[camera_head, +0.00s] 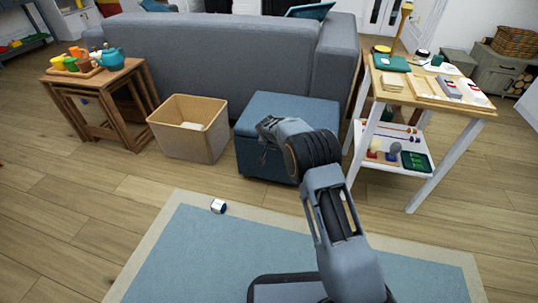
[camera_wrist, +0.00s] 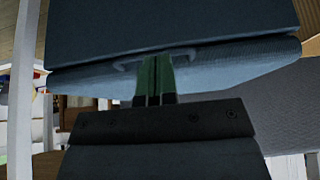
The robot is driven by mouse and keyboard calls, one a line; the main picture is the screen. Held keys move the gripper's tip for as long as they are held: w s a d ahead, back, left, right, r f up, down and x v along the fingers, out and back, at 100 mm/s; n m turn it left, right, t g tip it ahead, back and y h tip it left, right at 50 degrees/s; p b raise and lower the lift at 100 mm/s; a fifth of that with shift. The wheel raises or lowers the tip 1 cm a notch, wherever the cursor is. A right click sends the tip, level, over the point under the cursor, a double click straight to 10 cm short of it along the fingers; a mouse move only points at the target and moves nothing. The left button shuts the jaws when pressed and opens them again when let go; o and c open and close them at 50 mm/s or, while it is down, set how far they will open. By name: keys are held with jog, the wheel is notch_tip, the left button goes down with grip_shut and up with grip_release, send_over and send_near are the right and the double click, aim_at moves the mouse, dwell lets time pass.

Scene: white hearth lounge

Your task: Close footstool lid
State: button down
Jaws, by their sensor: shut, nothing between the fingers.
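The blue footstool (camera_head: 252,160) stands on the wood floor in front of the grey sofa. Its lid (camera_head: 290,106) lies flat or nearly flat on top; I cannot tell whether a small gap is left. In the wrist view the dark blue footstool (camera_wrist: 100,25) fills the upper part, with a lighter blue surface (camera_wrist: 215,70) below its edge. A thin curved handle (camera_wrist: 125,65) shows beside the fingertips. My gripper (camera_wrist: 155,62) is shut, its dark green fingers together and empty, close to the handle; contact is unclear. My arm hides part of the footstool's front in the head view.
A tan bin (camera_head: 190,138) stands left of the footstool. A white-legged side table (camera_head: 440,95) with trays stands close on the right. The sofa (camera_head: 220,55) is behind. A small white object (camera_head: 218,206) lies at the edge of the blue rug (camera_head: 200,250), which is otherwise largely clear.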

jog(key=s+a+r+p, duration=0.2)
jog(key=s+a, duration=0.1)
jog(key=s, duration=0.6)
jog(key=s+d+r+p, duration=0.3)
jog(key=r+p, duration=0.3)
jog(key=r, duration=0.4)
jog(key=s+d+r+g+p, duration=0.1)
jog(key=s+d+r+p, duration=0.2)
jog(key=r+p, duration=0.55)
jog(key=s+d+r+p, duration=0.3)
jog(key=r, duration=1)
jog(key=s+d+r+n+p, duration=0.1)
jog(key=s+d+r+p, duration=0.1)
jog(key=s+r+p, duration=0.8)
jog(key=s+d+r+n+g+y+p, duration=0.1)
jog(key=s+d+r+n+p, duration=0.1)
jog(key=s+r+p, duration=0.9)
notch_tip(320, 180, up, 5)
jog(key=shift+s+d+r+n+y, duration=0.1)
jog(key=shift+s+d+n+y, duration=0.2)
jog(key=shift+d, duration=0.3)
